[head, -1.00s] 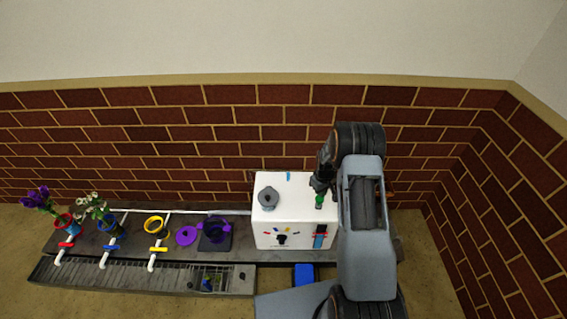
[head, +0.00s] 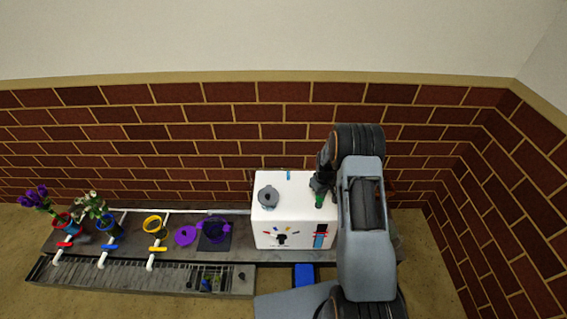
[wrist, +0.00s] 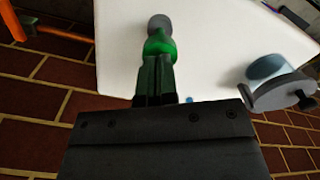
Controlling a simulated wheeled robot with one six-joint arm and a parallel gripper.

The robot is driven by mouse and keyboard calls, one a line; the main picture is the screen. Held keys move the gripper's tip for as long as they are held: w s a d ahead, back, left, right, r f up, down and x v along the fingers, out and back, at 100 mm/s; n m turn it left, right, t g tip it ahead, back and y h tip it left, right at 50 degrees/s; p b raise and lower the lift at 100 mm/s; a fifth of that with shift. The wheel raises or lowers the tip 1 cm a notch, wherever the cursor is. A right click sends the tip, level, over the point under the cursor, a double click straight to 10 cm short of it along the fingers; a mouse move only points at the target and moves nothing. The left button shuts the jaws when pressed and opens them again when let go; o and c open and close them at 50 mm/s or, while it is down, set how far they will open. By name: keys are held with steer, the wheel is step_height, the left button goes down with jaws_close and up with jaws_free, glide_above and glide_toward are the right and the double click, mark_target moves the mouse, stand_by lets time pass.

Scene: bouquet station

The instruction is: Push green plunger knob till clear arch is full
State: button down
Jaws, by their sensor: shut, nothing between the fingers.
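The green plunger knob (head: 319,201) stands at the right side of the top of a white box (head: 285,212). In the wrist view the green knob (wrist: 160,46) sits just beyond my fingertips, with a round grey part behind it. My gripper (head: 322,187) is shut and empty, pointing down at the knob. In the wrist view the closed fingertips (wrist: 156,66) overlap the green knob and appear to touch it; the exact contact is hidden. I cannot surely pick out the clear arch.
A grey-knobbed lid (head: 268,196) stands on the box's left side. A slotted drain (head: 130,278) lies in front. Brick wall stands behind.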

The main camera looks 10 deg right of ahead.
steer(key=shift+f+b, duration=1.2)
steer(key=shift+f, duration=0.4)
steer(key=shift+r, duration=0.25)
steer(key=shift+r+p, duration=1.55)
steer(key=shift+r, duration=0.55)
steer(key=shift+f, duration=0.25)
